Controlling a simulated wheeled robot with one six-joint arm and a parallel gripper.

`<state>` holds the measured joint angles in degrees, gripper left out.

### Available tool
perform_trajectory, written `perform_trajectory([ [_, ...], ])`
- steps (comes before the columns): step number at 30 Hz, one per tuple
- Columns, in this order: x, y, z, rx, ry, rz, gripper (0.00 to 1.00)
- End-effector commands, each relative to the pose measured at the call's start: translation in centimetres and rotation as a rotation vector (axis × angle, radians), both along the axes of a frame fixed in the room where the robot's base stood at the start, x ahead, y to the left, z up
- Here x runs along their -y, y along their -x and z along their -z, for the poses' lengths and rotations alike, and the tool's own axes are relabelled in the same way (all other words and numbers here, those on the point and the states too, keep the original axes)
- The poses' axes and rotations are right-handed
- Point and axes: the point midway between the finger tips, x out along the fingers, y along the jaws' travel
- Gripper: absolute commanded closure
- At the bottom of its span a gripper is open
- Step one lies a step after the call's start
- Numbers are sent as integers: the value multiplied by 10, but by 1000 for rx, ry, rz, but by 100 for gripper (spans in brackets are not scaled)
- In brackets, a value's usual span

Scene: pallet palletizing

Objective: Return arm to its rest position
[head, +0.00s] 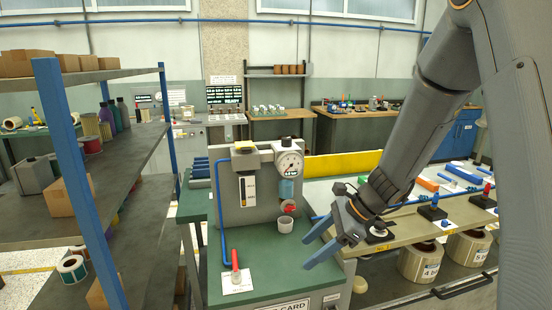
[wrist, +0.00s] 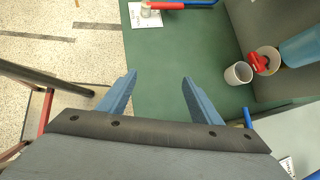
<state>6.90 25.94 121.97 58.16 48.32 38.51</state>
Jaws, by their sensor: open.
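My arm reaches down from the upper right in the head view. My gripper (head: 322,246) is open, its two blue fingers apart and pointing down to the left, in front of the green-topped bench (head: 262,268). In the wrist view my gripper (wrist: 158,88) shows both blue fingers spread with nothing between them. The green bench top (wrist: 165,65) lies beyond the fingers. No object touches the fingers in either view.
A gauge unit (head: 245,190) stands on the bench, with a white cup (head: 285,225) near it and a red-handled item (head: 236,270) on a white card. A shelf rack (head: 85,185) stands left. A table (head: 420,230) with blocks lies right, close to my arm.

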Motion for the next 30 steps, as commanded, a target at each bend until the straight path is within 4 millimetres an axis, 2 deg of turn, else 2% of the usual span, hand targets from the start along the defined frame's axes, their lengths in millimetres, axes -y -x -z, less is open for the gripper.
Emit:
perform_trajectory([
  [5, 9, 29, 3, 63, 104, -156, 41],
  [11, 28, 71, 6, 170, 263, -430, 41],
  [14, 44, 96, 7, 246, 365, -630, 41],
  [19, 76, 138, 3, 410, 559, -1076, 41],
  [24, 95, 156, -1, 521, 670, -1397, 41],
  [30, 99, 161, -3, 557, 703, -1509, 41],
])
